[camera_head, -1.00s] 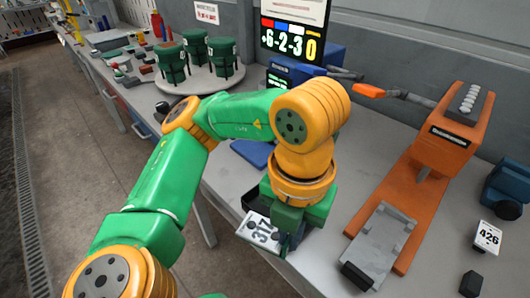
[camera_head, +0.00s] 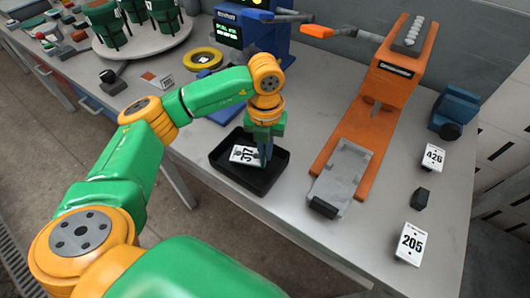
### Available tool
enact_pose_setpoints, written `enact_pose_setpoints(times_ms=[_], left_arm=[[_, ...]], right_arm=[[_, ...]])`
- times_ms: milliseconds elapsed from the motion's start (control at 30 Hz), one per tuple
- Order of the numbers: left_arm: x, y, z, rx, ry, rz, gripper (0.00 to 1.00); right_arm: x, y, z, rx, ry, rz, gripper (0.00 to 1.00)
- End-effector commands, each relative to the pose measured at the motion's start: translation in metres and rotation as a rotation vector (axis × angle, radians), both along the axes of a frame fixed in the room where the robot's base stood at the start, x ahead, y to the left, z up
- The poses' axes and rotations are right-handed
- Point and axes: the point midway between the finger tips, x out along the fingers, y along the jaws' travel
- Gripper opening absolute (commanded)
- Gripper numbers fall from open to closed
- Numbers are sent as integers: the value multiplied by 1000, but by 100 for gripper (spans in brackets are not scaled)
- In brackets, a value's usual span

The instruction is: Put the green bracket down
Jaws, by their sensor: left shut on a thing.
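My left gripper (camera_head: 265,150) points down over a black tray (camera_head: 222,164) on the grey bench. It is shut on the green bracket (camera_head: 268,132), which is small here and hard to tell apart from the gripper's own green parts. A white card reading 317 (camera_head: 243,154) shows right beside the fingers, within the tray's outline. I cannot tell whether the bracket touches the tray floor. My right gripper is not in view.
An orange stand with a grey plate (camera_head: 340,178) is right of the tray. White cards 426 (camera_head: 433,157) and 205 (camera_head: 410,243) and a black block (camera_head: 420,197) lie farther right. A yellow ring (camera_head: 203,59) and a round table (camera_head: 140,45) with green containers are behind.

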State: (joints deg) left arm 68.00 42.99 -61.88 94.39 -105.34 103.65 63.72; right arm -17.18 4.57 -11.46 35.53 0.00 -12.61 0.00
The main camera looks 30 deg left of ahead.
Motion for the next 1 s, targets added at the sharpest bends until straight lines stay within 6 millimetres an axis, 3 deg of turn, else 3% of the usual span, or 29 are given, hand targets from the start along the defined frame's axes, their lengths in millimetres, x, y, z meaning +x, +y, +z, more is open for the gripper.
enact_pose_setpoints(times_ms=[100,467,500,600,867,1000], left_arm=[[-2,0,-14,2,5,-1,0],[-1,-1,-24,0,1,-2,0],[-1,-1,-23,0,1,-2,15],[-1,-1,-23,0,1,-2,37],[-1,-1,-22,0,1,-1,37],[0,-1,-11,-1,-3,0,37]], right_arm=[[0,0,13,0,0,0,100],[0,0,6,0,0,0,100],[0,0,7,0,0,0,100],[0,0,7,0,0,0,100],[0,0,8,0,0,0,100],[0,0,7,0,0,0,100]])
